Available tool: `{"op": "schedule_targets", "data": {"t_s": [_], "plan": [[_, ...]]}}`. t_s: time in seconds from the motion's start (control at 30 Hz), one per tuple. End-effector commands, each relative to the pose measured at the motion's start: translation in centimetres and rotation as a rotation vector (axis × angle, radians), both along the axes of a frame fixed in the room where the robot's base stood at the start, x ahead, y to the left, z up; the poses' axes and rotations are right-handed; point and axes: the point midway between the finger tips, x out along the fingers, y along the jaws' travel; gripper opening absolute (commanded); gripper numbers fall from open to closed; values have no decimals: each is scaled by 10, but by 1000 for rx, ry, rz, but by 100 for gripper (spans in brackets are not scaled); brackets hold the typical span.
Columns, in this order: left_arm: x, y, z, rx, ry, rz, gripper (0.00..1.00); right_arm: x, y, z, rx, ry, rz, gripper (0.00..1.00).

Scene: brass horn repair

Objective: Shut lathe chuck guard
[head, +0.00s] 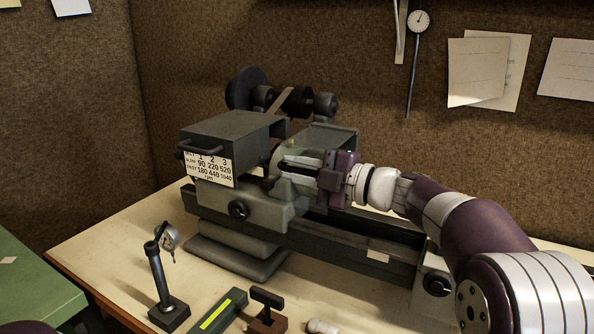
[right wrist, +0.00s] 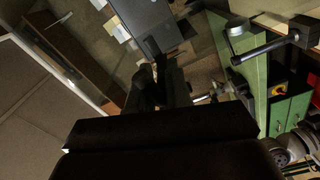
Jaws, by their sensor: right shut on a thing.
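The grey lathe (head: 245,205) stands on the bench, with a speed plate on its headstock (head: 230,128). The chuck guard (head: 283,157), a pale see-through cover, is beside the headstock at the chuck. My right gripper (head: 303,170) reaches in from the right and is shut on the guard; its fingers hide part of it, and the exact grip point is unclear. The guard's angle and the chuck behind it are hard to make out. In the right wrist view the fingers (right wrist: 160,85) are dark, and what they hold cannot be made out. My left gripper is out of view.
A green surface (head: 35,285) is at the left.

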Motion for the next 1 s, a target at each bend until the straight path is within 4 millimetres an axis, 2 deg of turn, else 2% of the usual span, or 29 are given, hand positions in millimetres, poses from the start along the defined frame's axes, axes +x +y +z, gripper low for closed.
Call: {"op": "schedule_targets", "data": {"t_s": [0.03, 0.43, 0.47, 0.5, 1.0], "plan": [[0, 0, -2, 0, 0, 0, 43, 1, 0, -7, 0, 13, 1, 0], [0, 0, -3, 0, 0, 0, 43, 1, 0, -13, -1, 25, 2, 0], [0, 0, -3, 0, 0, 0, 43, 1, 0, -13, -1, 25, 2, 25], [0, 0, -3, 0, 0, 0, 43, 1, 0, -13, -1, 26, 2, 38], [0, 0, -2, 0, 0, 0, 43, 1, 0, -8, -1, 14, 1, 38]]}}
